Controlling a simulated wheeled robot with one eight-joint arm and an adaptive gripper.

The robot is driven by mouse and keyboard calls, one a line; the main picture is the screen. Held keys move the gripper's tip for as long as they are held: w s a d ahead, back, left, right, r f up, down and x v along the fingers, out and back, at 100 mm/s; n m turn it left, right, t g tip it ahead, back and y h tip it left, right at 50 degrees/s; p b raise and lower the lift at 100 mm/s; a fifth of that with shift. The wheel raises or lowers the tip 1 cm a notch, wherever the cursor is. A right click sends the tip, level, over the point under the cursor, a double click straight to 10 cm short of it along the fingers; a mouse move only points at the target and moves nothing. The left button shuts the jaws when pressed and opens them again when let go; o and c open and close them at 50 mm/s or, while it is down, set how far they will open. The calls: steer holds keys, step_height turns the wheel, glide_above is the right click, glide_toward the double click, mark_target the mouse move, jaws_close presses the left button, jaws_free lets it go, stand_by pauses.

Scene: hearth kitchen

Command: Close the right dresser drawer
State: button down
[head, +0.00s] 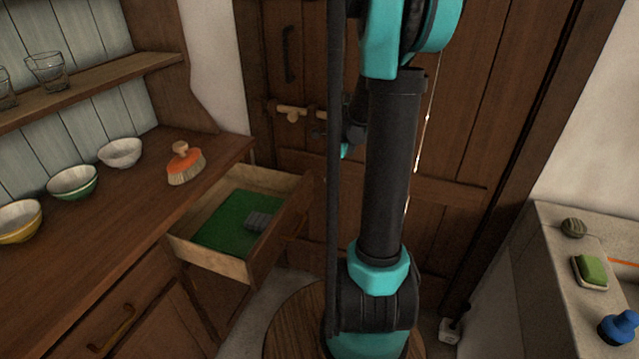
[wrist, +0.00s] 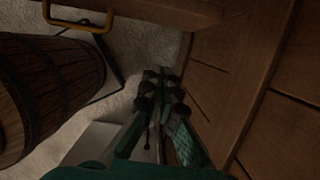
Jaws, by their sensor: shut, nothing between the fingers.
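The right dresser drawer (head: 214,260) stands pulled out at the right end of the wooden dresser (head: 105,235) in the head view. It has pale wood sides, a green lining and a small grey block (head: 258,221) inside. Its front panel faces right, and my arm hides part of the space beside it. My gripper (wrist: 160,88) shows in the wrist view, fingers together and empty, beside a brown wooden panel (wrist: 235,75). I cannot tell whether it touches that panel or whether the panel belongs to the drawer. In the head view the fingers are not clear.
Bowls (head: 72,182) and an orange brush (head: 186,165) stand on the dresser top. A wooden door (head: 470,120) is behind my arm. A stone counter (head: 548,235) with small items is at right. The wrist view shows a wooden barrel (wrist: 55,90) and a yellowish handle (wrist: 78,25).

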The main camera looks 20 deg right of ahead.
mark_target(244, 175)
steer(key=shift+w+a+f, duration=0.6)
steer(key=shift+a+f, duration=0.25)
steer(key=shift+f, duration=0.65)
steer(key=shift+w+a+f, duration=0.6)
steer(key=shift+a+f, duration=0.2)
steer(key=shift+f, duration=0.65)
steer(key=shift+w+a+f, duration=0.6)
steer(key=shift+a+f, duration=0.25)
steer(key=shift+f, duration=0.65)
steer(key=w+a, duration=0.5)
steer(key=a, duration=0.2)
steer(key=w+a, duration=0.5)
steer(key=a, duration=0.2)
steer(key=w+a, duration=0.6)
steer(key=a, duration=0.2)
steer(key=shift+r, duration=0.1)
